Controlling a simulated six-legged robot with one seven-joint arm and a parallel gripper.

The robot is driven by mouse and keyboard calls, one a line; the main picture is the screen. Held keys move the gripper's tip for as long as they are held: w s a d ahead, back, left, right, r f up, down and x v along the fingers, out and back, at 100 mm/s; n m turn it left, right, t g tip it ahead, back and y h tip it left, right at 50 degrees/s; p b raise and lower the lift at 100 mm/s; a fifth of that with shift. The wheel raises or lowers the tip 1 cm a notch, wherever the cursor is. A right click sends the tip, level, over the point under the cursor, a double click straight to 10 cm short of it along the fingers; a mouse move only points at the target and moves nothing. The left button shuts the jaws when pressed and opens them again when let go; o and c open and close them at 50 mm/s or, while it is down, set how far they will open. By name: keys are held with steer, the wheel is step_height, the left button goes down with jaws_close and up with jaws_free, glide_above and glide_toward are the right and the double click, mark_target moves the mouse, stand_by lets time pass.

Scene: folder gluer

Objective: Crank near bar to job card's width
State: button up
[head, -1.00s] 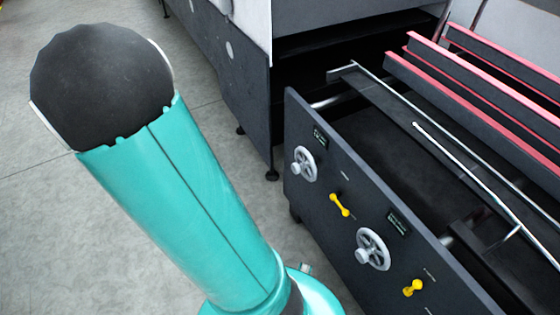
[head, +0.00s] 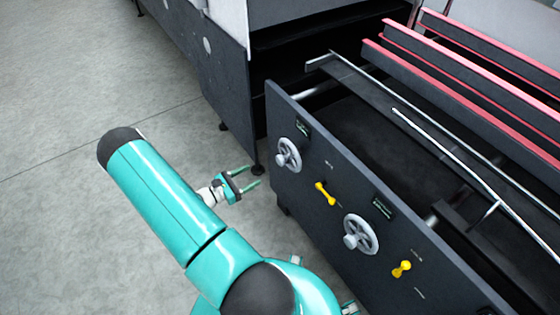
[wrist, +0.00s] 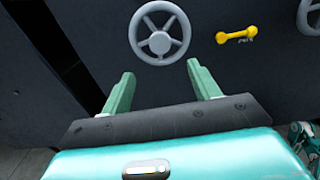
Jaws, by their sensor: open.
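The dark machine's side panel (head: 330,215) carries two grey spoked handwheels with knobs, a left one (head: 289,155) and a right one (head: 361,234). A yellow lever sits beside each, the left lever (head: 325,193) and the right lever (head: 401,270). Small dark displays (head: 303,127) sit above the wheels; their text is unreadable. My gripper (head: 254,177) is open and empty, left of the panel, fingers toward it. In the wrist view the left handwheel (wrist: 160,34) is ahead, above the gap between my fingertips (wrist: 160,74), apart from them. I cannot make out a job card.
Thin metal rods (head: 445,150) and long red-edged bars (head: 470,75) lie across the machine bed behind the panel. A larger dark housing (head: 215,75) stands at the back. Grey floor (head: 70,80) is clear to the left.

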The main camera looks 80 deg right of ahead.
mark_target(278, 162)
steer(key=x, duration=1.3)
steer(key=shift+s+d, duration=0.3)
jaws_close()
